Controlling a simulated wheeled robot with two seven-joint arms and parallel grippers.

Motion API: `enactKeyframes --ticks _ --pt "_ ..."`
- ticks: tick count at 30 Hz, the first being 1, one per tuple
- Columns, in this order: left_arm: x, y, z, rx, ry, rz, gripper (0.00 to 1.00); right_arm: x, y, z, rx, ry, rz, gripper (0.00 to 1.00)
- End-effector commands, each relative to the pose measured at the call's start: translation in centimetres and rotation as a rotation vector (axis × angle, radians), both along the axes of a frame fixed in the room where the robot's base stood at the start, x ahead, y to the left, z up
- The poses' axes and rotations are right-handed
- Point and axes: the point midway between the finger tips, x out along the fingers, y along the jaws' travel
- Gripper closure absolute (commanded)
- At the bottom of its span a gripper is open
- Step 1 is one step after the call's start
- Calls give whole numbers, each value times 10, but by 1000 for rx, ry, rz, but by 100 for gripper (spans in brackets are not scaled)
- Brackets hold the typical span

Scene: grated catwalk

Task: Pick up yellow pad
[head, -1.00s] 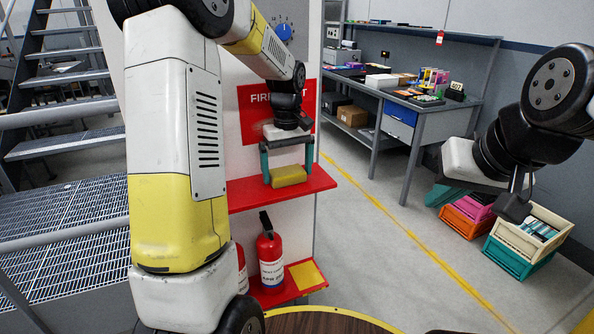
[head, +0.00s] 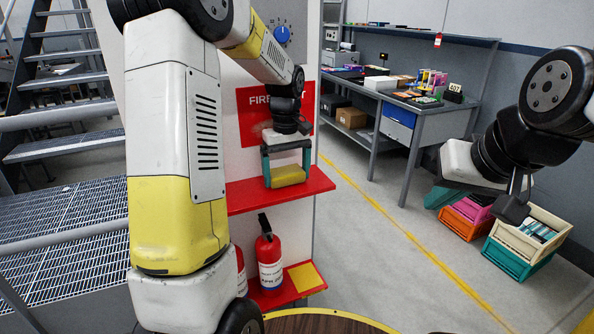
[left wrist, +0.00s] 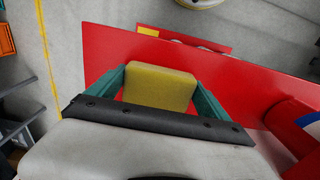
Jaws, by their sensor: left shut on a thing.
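The yellow pad (head: 288,175) is a small block at the upper red shelf (head: 250,198) of the white stand. My left gripper (head: 287,172) points down, its teal fingers on either side of the pad and shut on it. The left wrist view also shows the pad (left wrist: 160,87) between the teal fingers, with the red shelf (left wrist: 240,92) behind it. I cannot tell whether the pad still touches the shelf. My right gripper (head: 517,202) hangs at the right, partly hidden by its arm; its jaw state is unclear.
A red fire extinguisher (head: 269,258) stands on a lower red shelf beside a flat yellow square (head: 305,276). A cluttered workbench (head: 425,103) is at the back. Crates (head: 515,258) stand on the right floor. Metal stairs (head: 70,110) rise at left.

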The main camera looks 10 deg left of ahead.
Motion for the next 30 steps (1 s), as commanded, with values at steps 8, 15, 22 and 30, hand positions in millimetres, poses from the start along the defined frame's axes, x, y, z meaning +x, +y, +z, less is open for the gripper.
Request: enactKeyframes --ticks 8,15,22,30 --pt "-6 -3 31 -1 -1 -2 49 0 0 0 0 0 0 100" --pt "-61 -25 36 0 -1 -3 49 0 0 0 0 0 0 100" --pt "-115 -46 41 0 -2 -4 49 0 0 0 0 0 0 100" --pt "-146 -59 43 0 0 -1 49 0 0 0 0 0 0 100"
